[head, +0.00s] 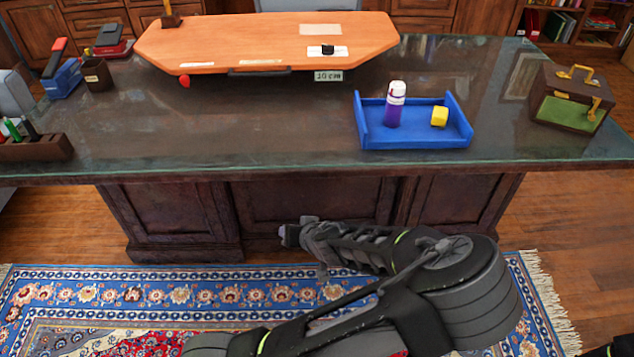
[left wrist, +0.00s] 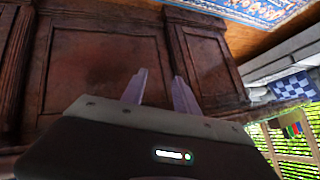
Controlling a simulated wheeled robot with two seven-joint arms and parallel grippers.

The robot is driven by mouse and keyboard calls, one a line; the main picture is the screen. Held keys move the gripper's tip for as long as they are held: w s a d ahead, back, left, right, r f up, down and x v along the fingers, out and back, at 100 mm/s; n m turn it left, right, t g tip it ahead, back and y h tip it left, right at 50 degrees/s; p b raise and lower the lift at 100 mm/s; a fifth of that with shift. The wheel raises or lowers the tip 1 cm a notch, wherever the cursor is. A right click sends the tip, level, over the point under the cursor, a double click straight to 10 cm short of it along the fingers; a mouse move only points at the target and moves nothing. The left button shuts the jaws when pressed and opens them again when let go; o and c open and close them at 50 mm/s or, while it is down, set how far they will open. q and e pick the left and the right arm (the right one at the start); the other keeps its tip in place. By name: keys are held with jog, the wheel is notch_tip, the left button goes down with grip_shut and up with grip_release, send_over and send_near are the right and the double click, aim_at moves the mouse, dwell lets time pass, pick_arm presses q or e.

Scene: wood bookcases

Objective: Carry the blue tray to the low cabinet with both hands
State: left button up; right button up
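The blue tray (head: 415,143) sits on the glass-topped desk, right of the middle, with raised walls at its left and right ends. My left gripper (head: 289,235) is low in front of the desk's front panel, below the desktop and well away from the tray. In the left wrist view its two fingers (left wrist: 160,92) are apart with nothing between them, facing dark wood panels. My right gripper is out of view. Which furniture is the low cabinet I cannot tell.
The dark desk (head: 250,150) spans the view. An orange board (head: 265,40) lies at its back. A brown case (head: 572,98) stands right of the tray, and a pen holder (head: 35,147) is at the left. Wood cabinets (head: 90,22) line the back. A patterned rug (head: 100,295) covers the floor.

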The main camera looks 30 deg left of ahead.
pick_arm(q)
jog(key=s+d+f+m+g+h, duration=0.25)
jog(key=s+d+f, duration=0.35)
jog(key=s+f, duration=0.3)
jog(key=s+d+f+m+g+h, duration=0.15)
jog(key=s+d+f+h, duration=0.25)
jog(key=s+d+f, duration=0.4)
jog(key=d+r+m+h, duration=0.1)
jog(key=d+h, duration=0.5)
jog(key=d, duration=0.9)
jog(key=shift+d+r+m+t, duration=0.2)
jog(key=shift+r+m+t, duration=0.15)
jog(key=shift+r, duration=0.25)
jog(key=shift+w, duration=0.1)
